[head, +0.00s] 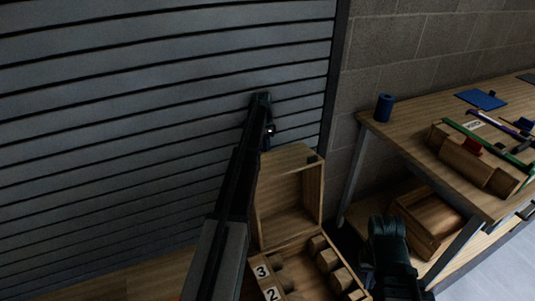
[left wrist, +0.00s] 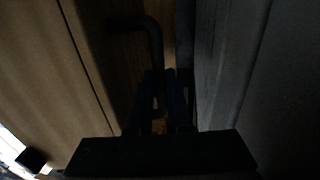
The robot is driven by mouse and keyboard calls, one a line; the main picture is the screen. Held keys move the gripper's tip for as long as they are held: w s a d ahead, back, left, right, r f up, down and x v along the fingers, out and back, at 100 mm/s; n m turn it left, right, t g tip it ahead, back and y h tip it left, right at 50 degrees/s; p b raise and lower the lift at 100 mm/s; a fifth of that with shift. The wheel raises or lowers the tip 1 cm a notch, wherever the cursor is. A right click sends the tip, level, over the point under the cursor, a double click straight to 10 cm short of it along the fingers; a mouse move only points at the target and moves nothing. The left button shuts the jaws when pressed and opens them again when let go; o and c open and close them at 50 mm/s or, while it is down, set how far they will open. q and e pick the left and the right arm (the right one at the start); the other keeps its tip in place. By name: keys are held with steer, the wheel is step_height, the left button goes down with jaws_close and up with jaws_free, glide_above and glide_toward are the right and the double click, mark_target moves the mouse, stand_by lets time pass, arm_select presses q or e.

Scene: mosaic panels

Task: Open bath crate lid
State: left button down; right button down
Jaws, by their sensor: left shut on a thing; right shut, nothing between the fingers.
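The bath crate (head: 290,240) is a wooden box low at the bottom centre of the head view. Its wooden lid (head: 290,193) stands raised, roughly upright, at the crate's far side by the grey slatted wall. My left arm reaches over from the bottom centre, and my left gripper (head: 267,138) is at the lid's upper left edge. In the dark left wrist view, my left gripper (left wrist: 160,80) is shut on a dark bent handle (left wrist: 152,35); the exact contact is hard to see. My right gripper (head: 388,228) is shut and empty, right of the crate.
The slatted wall (head: 120,120) is close behind the lid. A wooden workbench (head: 410,120) at right bears a blue cylinder (head: 384,107), a blue panel (head: 480,99) and a tool caddy (head: 470,165). Another wooden box (head: 430,220) sits on its lower shelf, beside my right gripper.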

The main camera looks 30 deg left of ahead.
arm_select(q)
steer(key=shift+w, duration=0.15)
steer(key=c, duration=0.8)
jaws_free()
steer(key=shift+c, duration=0.2)
steer(key=shift+r, duration=0.1)
